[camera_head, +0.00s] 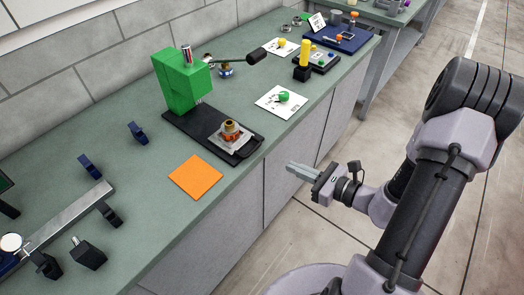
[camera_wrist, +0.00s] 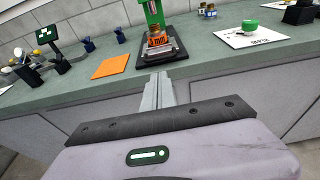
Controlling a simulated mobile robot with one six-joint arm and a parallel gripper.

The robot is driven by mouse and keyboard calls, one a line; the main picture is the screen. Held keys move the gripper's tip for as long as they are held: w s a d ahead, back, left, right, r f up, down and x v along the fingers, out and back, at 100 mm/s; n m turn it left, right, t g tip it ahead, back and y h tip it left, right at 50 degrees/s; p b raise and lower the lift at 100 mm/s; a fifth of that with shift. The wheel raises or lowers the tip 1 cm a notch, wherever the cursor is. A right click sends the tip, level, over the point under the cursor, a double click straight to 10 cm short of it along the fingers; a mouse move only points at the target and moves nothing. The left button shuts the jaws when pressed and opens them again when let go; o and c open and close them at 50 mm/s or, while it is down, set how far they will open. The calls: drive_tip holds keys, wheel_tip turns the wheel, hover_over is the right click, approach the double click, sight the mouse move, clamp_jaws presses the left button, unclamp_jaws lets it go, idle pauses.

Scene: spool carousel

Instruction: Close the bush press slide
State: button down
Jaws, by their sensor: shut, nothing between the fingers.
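The green bush press (camera_head: 182,80) stands on a black base (camera_head: 190,127) on the bench, its lever reaching right to a black grip. The silver slide (camera_head: 232,136) sits at the front end of the base, clear of the press head, carrying a brass-and-orange bush (camera_head: 231,131). In the wrist view the slide (camera_wrist: 176,55) and bush (camera_wrist: 157,40) lie just beyond my fingertips, in front of the press (camera_wrist: 153,12). My gripper (camera_head: 290,167) is shut and empty, off the bench's front edge, pointing toward the bench and apart from the slide.
An orange mat (camera_head: 195,177) lies left of the base front. A white card with a green part (camera_head: 281,101) lies to the right. A yellow post on a black block (camera_head: 303,62) stands farther right. Black fixtures (camera_head: 88,250) occupy the left bench. Air before the bench front is free.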

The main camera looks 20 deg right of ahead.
drive_tip(key=b, duration=0.3)
approach(239, 140)
wheel_tip(239, 140, down, 2)
drive_tip(key=shift+w+a, duration=0.15)
drive_tip(key=shift+a, duration=0.05)
drive_tip(key=x, duration=0.3)
drive_tip(key=r+x, duration=0.1)
drive_tip(key=x, duration=0.2)
drive_tip(key=r+p+x, duration=0.1)
drive_tip(key=x, duration=0.2)
drive_tip(key=shift+w+a+f, duration=0.1)
drive_tip(key=shift+w+a, duration=0.2)
drive_tip(key=shift+w, duration=0.15)
